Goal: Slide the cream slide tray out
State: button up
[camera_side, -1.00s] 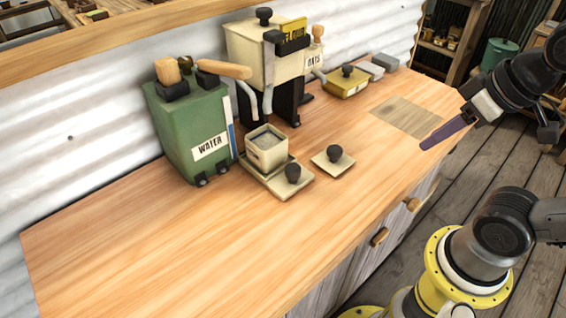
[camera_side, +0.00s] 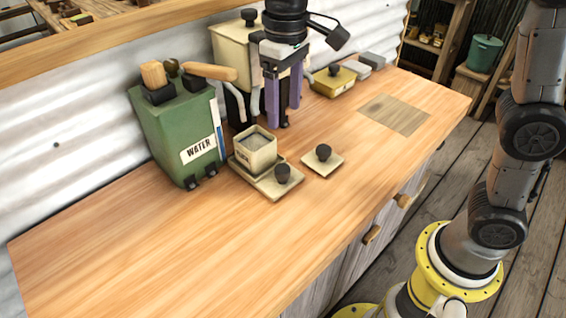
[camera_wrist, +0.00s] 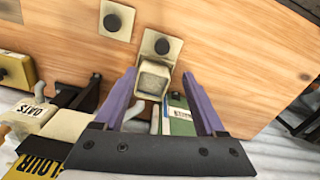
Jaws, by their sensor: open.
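The cream slide tray (camera_side: 265,183) lies on the wooden counter in front of the green WATER canister (camera_side: 180,135). It has a black knob (camera_side: 282,174) at its near end. A square cream cup (camera_side: 256,150) with grey contents stands on its rear part. In the wrist view the tray (camera_wrist: 149,43) and cup (camera_wrist: 153,80) show between the fingers. My gripper (camera_side: 284,116) is open and empty, its purple fingers pointing down, behind and right of the cup in the side view. It also shows in the wrist view (camera_wrist: 158,76). The tray's rear edge is hidden by the cup.
A small cream lid with a black knob (camera_side: 323,152) lies right of the tray. The FLOUR and OATS dispenser (camera_side: 232,50) stands behind my gripper, partly hidden. A yellow box (camera_side: 335,85) and grey boxes (camera_side: 362,68) stand at the back right. The front-left counter (camera_side: 140,240) is clear.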

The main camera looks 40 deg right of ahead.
aim_at(283, 169)
jog(key=f, duration=1.4)
jog(key=shift+s+a+f, duration=0.1)
jog(key=shift+a+f, duration=0.05)
jog(key=shift+a, duration=0.1)
grip_shut()
dwell(0.9)
